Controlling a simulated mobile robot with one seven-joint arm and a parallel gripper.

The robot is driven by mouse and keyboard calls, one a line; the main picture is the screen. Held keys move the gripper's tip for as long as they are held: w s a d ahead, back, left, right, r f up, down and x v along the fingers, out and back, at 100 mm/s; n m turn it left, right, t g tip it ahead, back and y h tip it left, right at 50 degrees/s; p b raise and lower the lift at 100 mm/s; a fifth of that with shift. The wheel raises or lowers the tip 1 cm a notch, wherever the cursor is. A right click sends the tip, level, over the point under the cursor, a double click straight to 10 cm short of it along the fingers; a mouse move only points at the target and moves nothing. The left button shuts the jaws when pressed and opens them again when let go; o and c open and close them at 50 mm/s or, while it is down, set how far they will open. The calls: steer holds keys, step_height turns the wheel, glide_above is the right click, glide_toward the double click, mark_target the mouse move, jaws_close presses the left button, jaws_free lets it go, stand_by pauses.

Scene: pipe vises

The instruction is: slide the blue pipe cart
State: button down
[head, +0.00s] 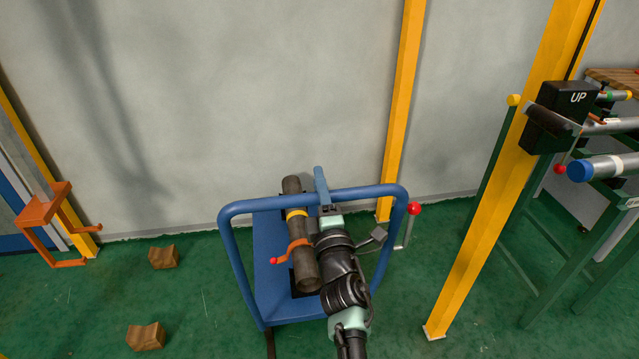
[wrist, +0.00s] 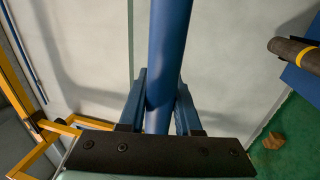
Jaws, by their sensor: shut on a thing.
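The blue pipe cart (head: 268,245) stands on the green floor near the grey wall, with a tall blue push handle (head: 365,191) across it. A brown pipe (head: 306,268) with a yellow band lies lengthwise on the cart, with an orange clamp (head: 290,250) over it. The pipe also shows at the right in the wrist view (wrist: 290,50). My gripper (head: 324,192) is at the middle of the handle's top bar. In the wrist view, its two blue fingers (wrist: 161,85) are shut on either side of the handle bar (wrist: 168,50). My arm hides part of the deck.
Wooden blocks (head: 163,257) lie on the floor at left, beside an orange bracket (head: 45,215). A yellow post (head: 402,90) stands behind the cart. Another yellow post (head: 480,240) with a black "UP" box (head: 553,125) stands at right. Floor is clear between cart and blocks.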

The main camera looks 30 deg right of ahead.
steer(key=shift+w+r, duration=0.1)
steer(key=shift+r, duration=0.2)
steer(key=c, duration=1)
jaws_free()
steer(key=o, duration=0.4)
steer(key=shift+w+f, duration=0.2)
steer(key=shift+f, duration=0.05)
steer(key=shift+s, duration=0.1)
steer(key=shift+s, duration=0.15)
steer(key=p+v, duration=0.3)
steer(key=v, duration=0.9)
steer(key=shift+s, duration=0.35)
steer(key=shift+f, duration=0.1)
